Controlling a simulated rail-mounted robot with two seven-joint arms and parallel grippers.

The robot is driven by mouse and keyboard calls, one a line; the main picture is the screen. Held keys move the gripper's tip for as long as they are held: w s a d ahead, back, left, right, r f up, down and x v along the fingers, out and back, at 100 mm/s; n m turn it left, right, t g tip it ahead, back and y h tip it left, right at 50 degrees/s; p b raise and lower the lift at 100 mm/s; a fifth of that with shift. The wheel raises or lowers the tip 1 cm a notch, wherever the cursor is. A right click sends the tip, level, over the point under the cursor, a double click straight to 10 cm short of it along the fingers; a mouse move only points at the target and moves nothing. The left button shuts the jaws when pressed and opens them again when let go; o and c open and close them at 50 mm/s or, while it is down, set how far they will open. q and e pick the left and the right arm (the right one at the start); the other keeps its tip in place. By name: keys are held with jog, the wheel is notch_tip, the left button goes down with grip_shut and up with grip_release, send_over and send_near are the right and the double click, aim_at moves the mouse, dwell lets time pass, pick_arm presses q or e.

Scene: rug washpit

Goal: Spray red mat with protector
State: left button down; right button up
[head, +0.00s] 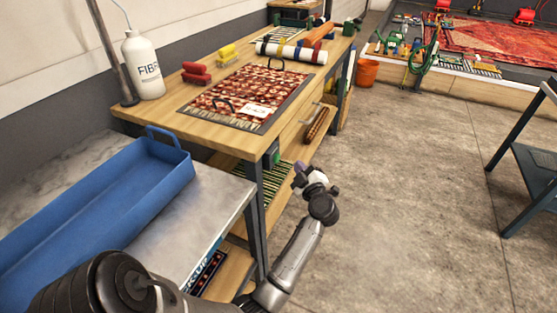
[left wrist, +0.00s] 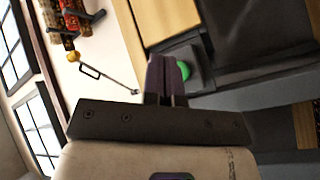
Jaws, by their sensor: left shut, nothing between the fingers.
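A red patterned mat (head: 235,92) with a pale fringe lies flat on the wooden workbench (head: 155,118). A white label (head: 256,110) and dark handle-like loops lie on it. A white bottle (head: 145,68) with a thin tube and lettering starting "FIBR" stands at the bench's back left; I cannot tell whether it is the protector. My left gripper (head: 299,168) is in front of the bench, below its top, apart from mat and bottle. In the left wrist view its dark purple fingers (left wrist: 165,77) are shut and empty. A green button (left wrist: 184,70) on a dark box shows just beyond them. My right gripper is out of view.
A blue tray (head: 85,200) sits on the grey metal table at left. Red blocks (head: 196,74), yellow blocks (head: 228,54) and rolls (head: 290,52) lie on the bench. An orange bucket (head: 367,72) and a large red rug (head: 490,40) are farther back.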

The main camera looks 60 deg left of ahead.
aim_at(277, 159)
pick_arm(q)
jog(key=shift+s+a+p, duration=1.05)
jog(key=shift+a+p, duration=0.05)
jog(key=shift+a, duration=0.2)
dwell(1.0)
dwell(0.4)
jog(key=shift+s+a+p, duration=0.3)
jog(key=shift+p, duration=0.5)
